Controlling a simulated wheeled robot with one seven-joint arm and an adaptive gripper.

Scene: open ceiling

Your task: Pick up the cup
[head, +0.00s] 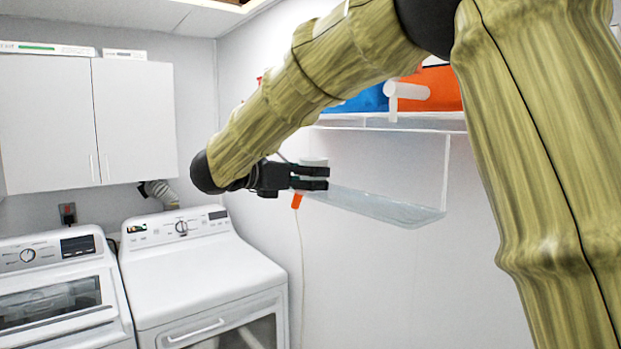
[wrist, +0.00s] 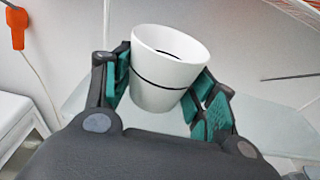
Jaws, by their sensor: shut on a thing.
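The cup (wrist: 168,72) is white with a dark line around it and is open at the top. In the wrist view it sits between the teal pads of my gripper (wrist: 165,95), tilted a little in the picture. My gripper is shut on it, one finger on each side. In the head view my gripper (head: 312,178) is at the lower glass shelf, and a small part of the cup (head: 314,161) shows behind the fingers. I cannot tell whether the cup's base touches the shelf.
The lower glass shelf (head: 385,207) is otherwise bare. The upper shelf (head: 400,123) above it holds a blue thing (head: 367,100) and an orange thing (head: 440,88). An orange item (head: 297,201) with a cord hangs near my gripper. A white washer (head: 195,265) stands below left.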

